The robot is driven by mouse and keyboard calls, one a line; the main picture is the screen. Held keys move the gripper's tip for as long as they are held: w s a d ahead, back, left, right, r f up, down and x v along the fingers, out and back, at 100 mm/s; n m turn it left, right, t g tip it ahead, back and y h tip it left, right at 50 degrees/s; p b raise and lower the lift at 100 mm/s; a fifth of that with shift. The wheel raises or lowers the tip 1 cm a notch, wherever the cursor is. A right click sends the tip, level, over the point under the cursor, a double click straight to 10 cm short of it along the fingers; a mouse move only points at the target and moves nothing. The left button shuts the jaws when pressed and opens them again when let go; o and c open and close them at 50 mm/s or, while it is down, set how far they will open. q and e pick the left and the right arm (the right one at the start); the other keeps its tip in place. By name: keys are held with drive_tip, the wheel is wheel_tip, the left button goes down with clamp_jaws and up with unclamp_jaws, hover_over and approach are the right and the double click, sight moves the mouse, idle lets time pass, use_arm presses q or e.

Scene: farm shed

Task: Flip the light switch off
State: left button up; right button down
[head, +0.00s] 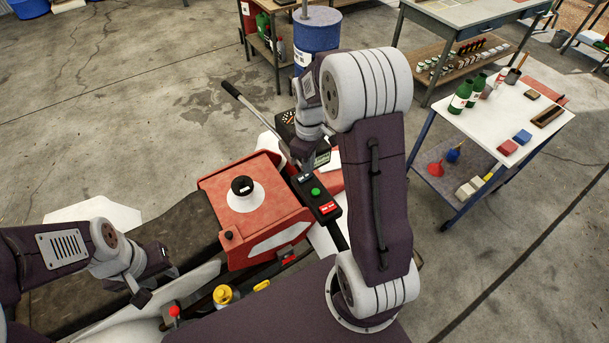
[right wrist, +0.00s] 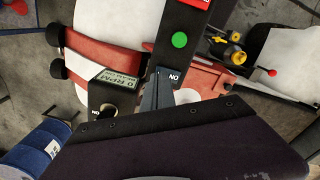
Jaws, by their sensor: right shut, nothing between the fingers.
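A narrow black control box with a green button (head: 316,191) and a red label (head: 328,208) is fixed beside the red machine body. In the right wrist view, the box (right wrist: 174,58) also shows its green button and a white label reading ON. My right gripper (right wrist: 157,88) is shut and empty, its tips at the ON-label end of the box. In the head view my right gripper (head: 305,166) is at the far end of the box. The switch lever cannot be made out; whether the tips touch it is unclear. My left gripper (head: 142,298) hangs at the left, away from the box.
The red machine body (head: 215,190) with a white-based black cap stands left of the box. A blue drum (head: 317,35) stands further back. A white-topped cart (head: 490,125) is at the right. Open concrete floor lies between.

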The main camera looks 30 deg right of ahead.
drive_tip(key=shift+f+b, duration=0.65)
drive_tip(key=shift+f, duration=0.3)
idle(0.6)
drive_tip(key=shift+s+r, duration=0.1)
drive_tip(key=shift+r, duration=0.05)
wheel_tip(320, 180, up, 7)
drive_tip(key=p, duration=0.7)
